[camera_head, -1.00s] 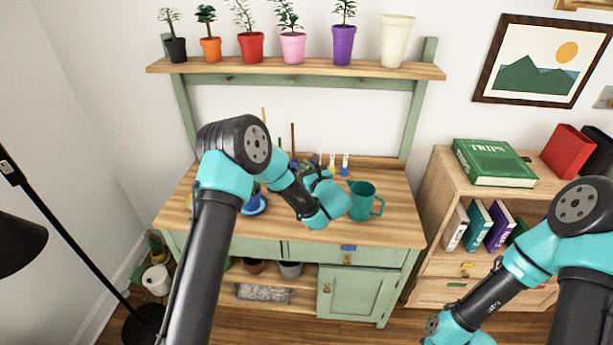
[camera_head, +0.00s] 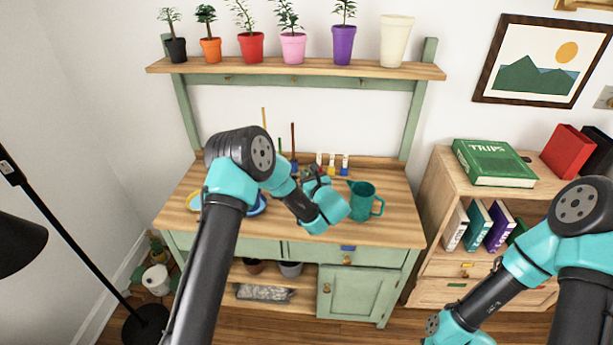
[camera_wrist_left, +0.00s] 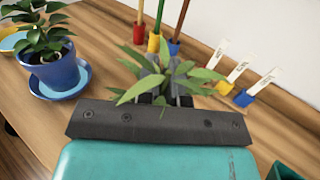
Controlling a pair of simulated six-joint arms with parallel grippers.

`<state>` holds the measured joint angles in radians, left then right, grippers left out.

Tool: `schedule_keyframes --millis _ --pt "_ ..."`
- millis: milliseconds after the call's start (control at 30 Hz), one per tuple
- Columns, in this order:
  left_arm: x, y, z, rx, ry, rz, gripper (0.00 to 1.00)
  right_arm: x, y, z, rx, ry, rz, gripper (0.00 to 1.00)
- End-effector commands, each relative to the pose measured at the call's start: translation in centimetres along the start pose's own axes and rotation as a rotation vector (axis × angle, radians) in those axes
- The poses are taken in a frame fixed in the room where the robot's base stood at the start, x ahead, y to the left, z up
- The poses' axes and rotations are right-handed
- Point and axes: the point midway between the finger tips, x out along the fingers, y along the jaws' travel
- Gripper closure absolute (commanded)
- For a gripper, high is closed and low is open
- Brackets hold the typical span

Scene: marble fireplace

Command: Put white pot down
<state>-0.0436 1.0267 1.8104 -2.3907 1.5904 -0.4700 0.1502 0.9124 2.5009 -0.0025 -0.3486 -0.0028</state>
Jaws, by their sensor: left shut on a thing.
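My left gripper (camera_head: 312,174) is over the workbench top (camera_head: 385,232), beside the teal watering can. In the left wrist view its fingers (camera_wrist_left: 166,88) are shut among the green leaves of a plant (camera_wrist_left: 175,74). A cream-white empty pot (camera_head: 396,40) stands on the upper shelf at the right end. A white pot (camera_head: 156,281) is on the floor at the left.
A blue pot (camera_wrist_left: 55,72) with a plant stands on a blue saucer (camera_wrist_left: 80,88) at the left. The teal watering can (camera_head: 363,203) is close on the right. Tools in coloured holders (camera_wrist_left: 154,42) and white labels (camera_wrist_left: 238,70) line the back. The bench's right front is clear.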

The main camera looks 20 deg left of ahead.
Motion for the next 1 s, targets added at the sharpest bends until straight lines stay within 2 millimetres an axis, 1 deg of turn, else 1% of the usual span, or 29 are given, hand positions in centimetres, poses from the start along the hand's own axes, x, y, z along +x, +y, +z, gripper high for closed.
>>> schedule_keyframes --millis 233,367,400,633,1000 --pt "0.02 -0.01 0.07 -0.001 -0.002 0.0 1.0 0.0 0.0 0.0 0.0 0.0 0.0 0.57" --pt "0.02 -0.01 -0.23 -0.001 -0.001 0.0 1.0 0.0 0.0 0.0 0.0 0.0 0.0 0.57" --pt "0.01 0.0 -0.28 -0.001 0.0 0.0 0.9 0.0 0.0 0.0 0.0 0.0 0.0 0.57" --pt "0.01 0.0 -0.26 0.0 0.0 0.0 0.68 0.0 0.0 0.0 0.0 0.0 0.0 0.57" --pt "-0.15 -0.02 0.06 0.0 0.0 -0.001 0.67 0.0 0.0 0.0 0.0 0.0 0.0 0.57"
